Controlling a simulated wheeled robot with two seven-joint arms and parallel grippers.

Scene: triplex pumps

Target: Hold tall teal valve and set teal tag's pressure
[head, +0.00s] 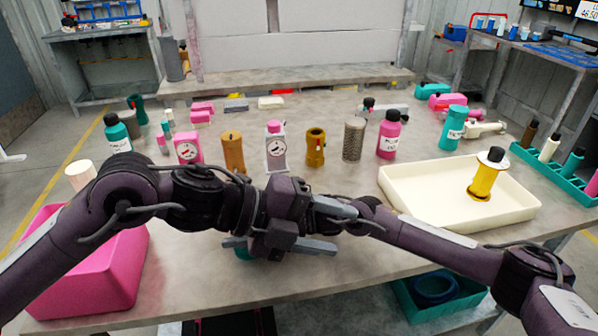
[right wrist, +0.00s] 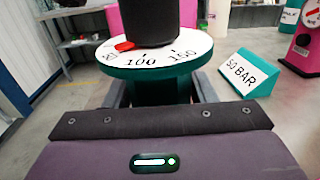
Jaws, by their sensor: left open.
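The tall teal valve (right wrist: 160,92) stands upright in the right wrist view, with a white dial (right wrist: 189,48) and a black knob (right wrist: 150,22). A red pointer lies on the dial left of the 100 mark. The fingers of my right gripper (right wrist: 162,90) flank the body closely, one on each side, and appear shut on it. A teal tag (right wrist: 246,72) reading 50 BAR stands to the right. In the head view my left gripper (head: 279,245) is open at the table's front middle, with a teal part (head: 244,252) below it. The arms hide most of the valve there.
A cream tray (head: 400,190) with a yellow valve (head: 486,176) lies to the right. A pink bin (head: 80,270) is at the left front.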

